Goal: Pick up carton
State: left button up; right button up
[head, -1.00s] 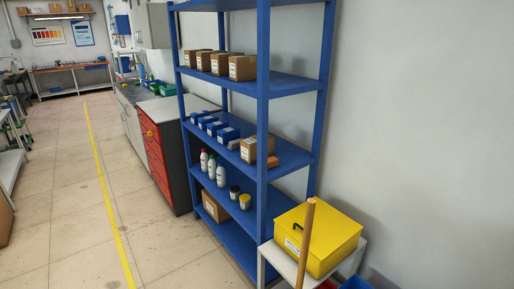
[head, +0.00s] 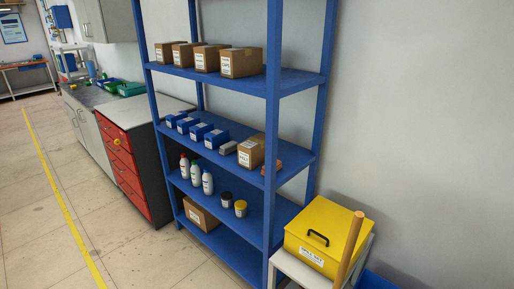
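Several brown cartons with white labels stand on the blue shelf unit (head: 275,130) in the head view. A row of cartons (head: 241,63) is on the upper shelf. One carton (head: 252,152) is on the middle shelf beside several small blue boxes (head: 201,132). Another carton (head: 200,216) is on the bottom shelf, partly hidden by the shelf above it. The frames do not show which one the task means. Neither of my grippers is in view.
Bottles (head: 195,174) and two small jars (head: 240,208) stand on the lower shelf. A yellow box (head: 328,236) sits on a white stand at the right, with a wooden handle (head: 350,248) upright before it. A red drawer cabinet (head: 125,165) is left of the shelves. Floor (head: 38,225) is open at left.

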aim_at(252, 152)
jog(key=i+j+z, duration=0.25)
jog(key=i+j, duration=0.15)
jog(key=j, duration=0.2)
jog(key=i+j+z, duration=0.1)
jog(key=j, duration=0.25)
jog(key=i+j+z, duration=0.15)
jog(key=j, duration=0.2)
jog(key=i+j+z, duration=0.1)
jog(key=j, duration=0.25)
jog(key=i+j+z, duration=0.15)
jog(key=j, duration=0.25)
jog(key=i, duration=0.1)
